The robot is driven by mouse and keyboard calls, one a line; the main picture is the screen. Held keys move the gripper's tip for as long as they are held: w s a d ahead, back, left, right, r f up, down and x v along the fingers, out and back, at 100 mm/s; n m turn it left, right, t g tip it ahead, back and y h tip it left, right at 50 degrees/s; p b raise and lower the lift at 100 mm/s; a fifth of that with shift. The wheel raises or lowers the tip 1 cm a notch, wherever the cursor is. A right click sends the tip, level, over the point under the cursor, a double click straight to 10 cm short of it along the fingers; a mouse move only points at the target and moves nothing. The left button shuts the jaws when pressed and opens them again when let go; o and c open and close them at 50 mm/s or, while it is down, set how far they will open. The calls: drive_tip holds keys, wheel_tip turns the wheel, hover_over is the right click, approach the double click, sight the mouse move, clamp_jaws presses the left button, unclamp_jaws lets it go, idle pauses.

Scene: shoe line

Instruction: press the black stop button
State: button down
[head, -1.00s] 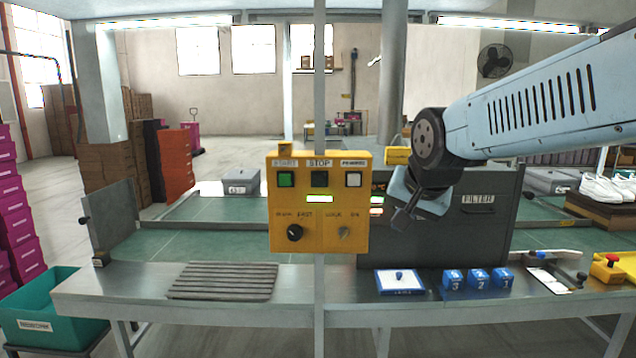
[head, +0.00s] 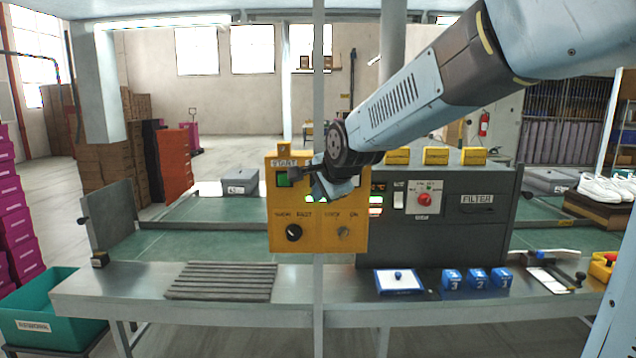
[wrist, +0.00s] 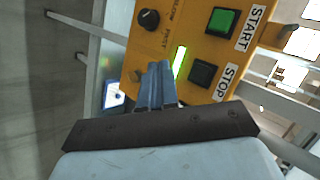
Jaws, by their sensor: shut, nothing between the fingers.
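The yellow control box (head: 283,218) stands on a post at the bench's front. Its black stop button (wrist: 203,73) shows in the wrist view, beside the STOP label and the green start button (wrist: 221,21).
The box also carries a black knob (head: 294,232) and a key switch (head: 343,232). A dark filter machine (head: 480,225) with a red button (head: 424,200) stands right behind it. A ridged mat (head: 222,281) and blue blocks (head: 477,279) lie on the bench.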

drive_tip(key=shift+w, duration=0.1)
drive_tip(key=w, duration=0.8)
drive_tip(key=shift+w+d, duration=0.15)
drive_tip(key=shift+w, duration=0.1)
drive_tip(key=shift+w, duration=0.15)
idle(1.9)
drive_tip(key=shift+w, duration=0.25)
drive_tip(key=shift+w, duration=0.55)
idle(1.0)
drive_tip(key=shift+s, duration=0.95)
drive_tip(key=shift+s, duration=0.15)
